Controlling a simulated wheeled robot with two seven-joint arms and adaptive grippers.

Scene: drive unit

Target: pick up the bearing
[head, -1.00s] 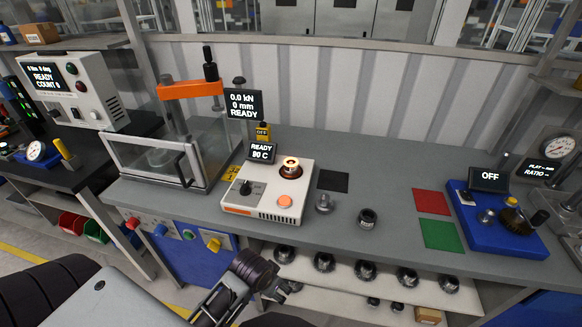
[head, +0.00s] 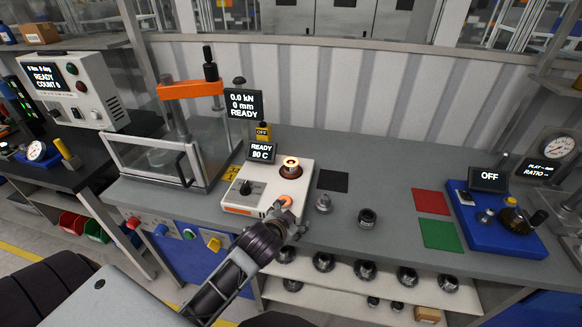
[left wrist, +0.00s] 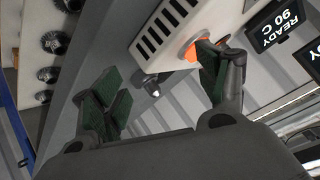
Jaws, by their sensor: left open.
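A small ring, which looks like the bearing (head: 291,162), glows on top of the white heater (head: 238,196), whose display reads READY 90 C. My left gripper (head: 286,207) is at the heater's front right corner, near its orange button, below and apart from the glowing ring in the head view. In the left wrist view, my left gripper (left wrist: 160,90) has its fingers spread with nothing held. The white heater (left wrist: 165,35) and a small metal part (left wrist: 150,84) show beyond them; the ring does not show there. My right gripper is not in view.
The small metal part (head: 323,203) and a dark round part (head: 367,218) stand right of the heater. A press with a clear guard (head: 150,160) stands left. A black pad (head: 333,181) lies behind the metal part. Several gears (head: 365,270) sit on the shelf below.

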